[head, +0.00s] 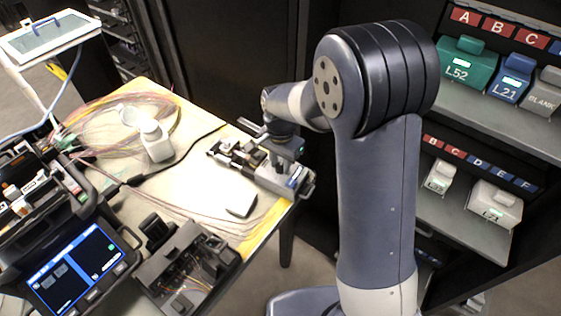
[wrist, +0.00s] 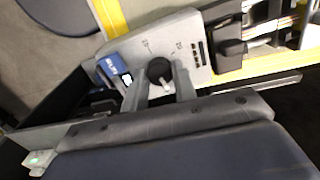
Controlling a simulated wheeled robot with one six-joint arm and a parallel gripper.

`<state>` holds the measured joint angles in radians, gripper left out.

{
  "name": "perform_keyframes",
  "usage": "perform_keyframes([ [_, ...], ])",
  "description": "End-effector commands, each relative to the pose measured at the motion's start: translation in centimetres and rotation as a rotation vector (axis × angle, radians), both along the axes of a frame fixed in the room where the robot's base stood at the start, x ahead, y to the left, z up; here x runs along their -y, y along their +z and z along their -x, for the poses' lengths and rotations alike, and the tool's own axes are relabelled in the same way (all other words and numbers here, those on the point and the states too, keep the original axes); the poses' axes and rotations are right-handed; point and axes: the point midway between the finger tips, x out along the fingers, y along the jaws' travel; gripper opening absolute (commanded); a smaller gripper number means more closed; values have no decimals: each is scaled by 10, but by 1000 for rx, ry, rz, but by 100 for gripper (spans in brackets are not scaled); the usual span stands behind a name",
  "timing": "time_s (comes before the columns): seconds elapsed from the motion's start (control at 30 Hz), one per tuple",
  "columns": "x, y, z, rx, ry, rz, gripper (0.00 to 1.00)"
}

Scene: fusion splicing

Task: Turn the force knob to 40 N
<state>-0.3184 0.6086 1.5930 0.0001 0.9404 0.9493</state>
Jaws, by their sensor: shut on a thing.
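The force knob (wrist: 158,70) is a small black round knob with a white mark on its near side, on the light grey end of a device (wrist: 190,27). Small dial markings show on the grey face, too blurred to read surely. My gripper (wrist: 160,80) has its two grey fingers on either side of the knob, shut on it. In the head view the device (head: 297,184) sits at the table's right corner. My gripper (head: 284,150) is over it and hides the knob there.
A blue block with a label (wrist: 113,68) is close beside the left finger. In the head view, a white bottle (head: 156,141), loose fibre coils, a black fixture (head: 190,268) and a screen unit (head: 77,266) occupy the table (head: 190,190). Shelves with labelled boxes (head: 468,62) stand at right.

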Motion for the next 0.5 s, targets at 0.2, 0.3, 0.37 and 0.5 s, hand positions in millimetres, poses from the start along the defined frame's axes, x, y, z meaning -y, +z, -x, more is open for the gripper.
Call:
perform_keyframes([
  [0.2, 0, 1, -1, 3, -138, -1, 4],
  [0.3, 0, 1, -1, 3, -183, -1, 4],
  [0.37, 0, 1, -1, 3, -204, -1, 4],
  [0.5, 0, 1, -1, 4, -238, -2, 4],
])
